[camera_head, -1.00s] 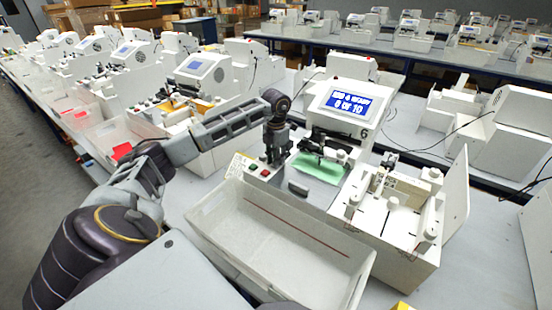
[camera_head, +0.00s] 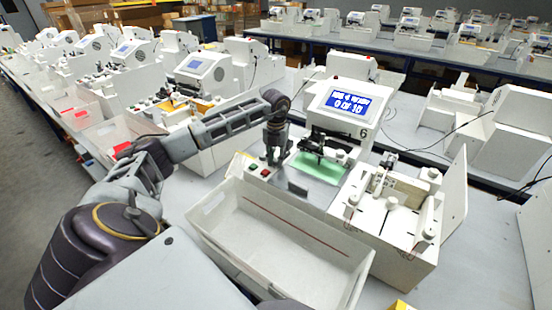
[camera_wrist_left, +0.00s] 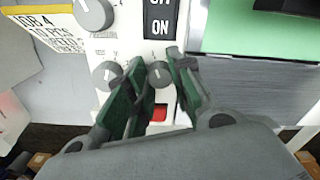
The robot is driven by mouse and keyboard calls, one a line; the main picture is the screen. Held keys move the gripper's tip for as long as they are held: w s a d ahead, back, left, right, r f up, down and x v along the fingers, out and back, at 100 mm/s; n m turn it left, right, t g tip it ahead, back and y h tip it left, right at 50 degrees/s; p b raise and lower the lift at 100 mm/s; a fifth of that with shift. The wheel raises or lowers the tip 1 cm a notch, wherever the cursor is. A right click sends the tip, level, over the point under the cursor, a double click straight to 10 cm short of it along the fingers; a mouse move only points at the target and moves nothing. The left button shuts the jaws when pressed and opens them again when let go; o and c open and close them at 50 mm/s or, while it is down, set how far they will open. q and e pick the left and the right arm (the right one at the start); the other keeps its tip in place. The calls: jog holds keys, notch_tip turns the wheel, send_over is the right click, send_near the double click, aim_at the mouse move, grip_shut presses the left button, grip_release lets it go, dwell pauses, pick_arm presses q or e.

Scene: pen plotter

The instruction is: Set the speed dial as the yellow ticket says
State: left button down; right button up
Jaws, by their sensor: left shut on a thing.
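My left gripper (camera_head: 271,160) is lowered over the control panel of the white machine numbered 6 (camera_head: 366,118). In the left wrist view, its two green-lined fingers (camera_wrist_left: 156,72) are shut on a small grey dial (camera_wrist_left: 159,77), one finger on each side. I cannot read this dial's label. A second small grey dial (camera_wrist_left: 106,75) lies just left of the fingers, and a larger grey dial (camera_wrist_left: 95,13) is further up. The yellow-topped ticket (camera_wrist_left: 40,10) is partly cut off at the upper left; it reads "JOB 4", with smaller lines hard to read. My right gripper is out of view.
A black ON/OFF switch (camera_wrist_left: 160,22) is above the dials and a red button (camera_wrist_left: 159,113) below them. The machine's blue screen (camera_head: 350,101) is lit. A green sheet (camera_head: 317,168) lies on its bed. An empty white bin (camera_head: 280,237) stands in front.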

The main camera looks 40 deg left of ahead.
aim_at(276, 160)
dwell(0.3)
pick_arm(q)
jog(key=c, duration=1.5)
grip_release()
notch_tip(276, 160, up, 12)
